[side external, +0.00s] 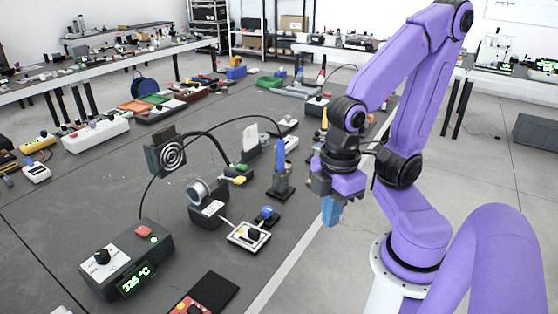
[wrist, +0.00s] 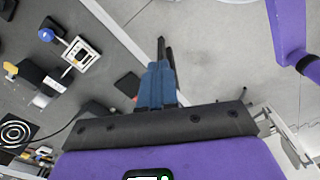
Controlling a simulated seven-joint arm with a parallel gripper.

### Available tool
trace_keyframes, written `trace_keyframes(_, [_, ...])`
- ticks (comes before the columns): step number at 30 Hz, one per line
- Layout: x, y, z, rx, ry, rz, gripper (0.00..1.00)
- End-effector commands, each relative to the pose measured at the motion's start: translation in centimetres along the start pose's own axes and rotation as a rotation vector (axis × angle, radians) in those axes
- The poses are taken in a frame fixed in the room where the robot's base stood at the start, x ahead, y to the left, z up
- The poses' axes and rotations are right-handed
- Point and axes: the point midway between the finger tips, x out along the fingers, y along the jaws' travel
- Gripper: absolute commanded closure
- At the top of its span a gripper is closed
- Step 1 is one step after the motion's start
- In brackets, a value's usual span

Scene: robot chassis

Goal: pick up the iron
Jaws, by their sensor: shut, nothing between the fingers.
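The iron (side external: 281,152) has a blue handle and stands upright in a dark stand (side external: 281,182) near the right edge of the grey table, in the side view. My gripper (side external: 331,219) is shut and empty, pointing down. It appears to the right of the iron and lower in the picture, apart from it, past the table edge. In the wrist view my blue fingers (wrist: 160,80) are together. I cannot make out the iron there; a dark shape is cut off at the top left corner.
A station (side external: 125,260) reading 325 °C stands at the front left. A spiral-faced unit (side external: 164,156) stands behind. A cable arches over the table towards the iron.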

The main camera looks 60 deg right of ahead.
Motion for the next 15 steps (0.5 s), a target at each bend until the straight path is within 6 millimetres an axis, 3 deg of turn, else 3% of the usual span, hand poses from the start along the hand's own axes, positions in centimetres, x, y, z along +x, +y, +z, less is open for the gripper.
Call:
trace_keyframes(8, [0.00,0.00,0.00,0.000,0.000,0.000,0.97])
trace_keyframes(13, [0.00,0.00,0.00,0.000,0.000,0.000,0.41])
trace_keyframes(15, [0.00,0.00,0.00,0.000,0.000,0.000,0.39])
